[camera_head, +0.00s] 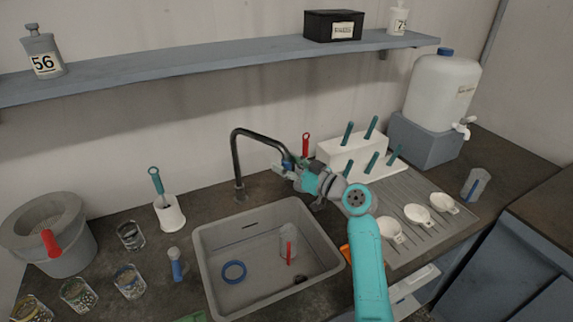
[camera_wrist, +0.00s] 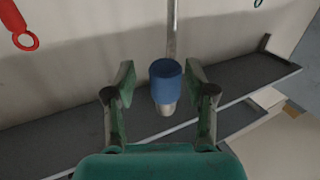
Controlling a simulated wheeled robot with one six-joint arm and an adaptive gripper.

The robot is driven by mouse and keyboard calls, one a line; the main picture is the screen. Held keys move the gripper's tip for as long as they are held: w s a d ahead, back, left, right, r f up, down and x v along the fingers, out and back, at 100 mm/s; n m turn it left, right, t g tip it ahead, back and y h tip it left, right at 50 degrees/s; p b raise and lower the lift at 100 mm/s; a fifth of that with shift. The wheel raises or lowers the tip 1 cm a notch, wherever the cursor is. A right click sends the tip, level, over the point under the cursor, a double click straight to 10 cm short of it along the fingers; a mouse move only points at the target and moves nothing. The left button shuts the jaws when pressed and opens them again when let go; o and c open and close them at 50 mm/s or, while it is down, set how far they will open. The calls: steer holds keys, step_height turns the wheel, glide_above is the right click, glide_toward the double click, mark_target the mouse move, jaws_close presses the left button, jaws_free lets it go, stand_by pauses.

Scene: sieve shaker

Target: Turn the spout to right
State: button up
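The spout (camera_head: 258,134) is a dark bent tube that rises behind the sink and reaches to the right at its top. Its blue end piece (camera_head: 288,162) hangs at my gripper (camera_head: 284,168). In the wrist view the blue end piece (camera_wrist: 166,82) with a pale metal tip lies between the two fingers of my gripper (camera_wrist: 160,84). The fingers are spread, with a visible gap on each side, so my gripper is open and not holding it. The exact depth between fingers and end piece is hard to tell.
The grey sink (camera_head: 204,262) is below, with a blue ring (camera_head: 234,272) and a clear beaker inside. A white rack (camera_head: 335,153) with teal handles and a ribbed drainboard (camera_head: 405,240) with white cups are at right. A shelf (camera_head: 200,67) runs above.

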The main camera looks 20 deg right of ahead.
steer(key=v, duration=1.2)
stand_by(0.4)
steer(key=shift+s, duration=0.1)
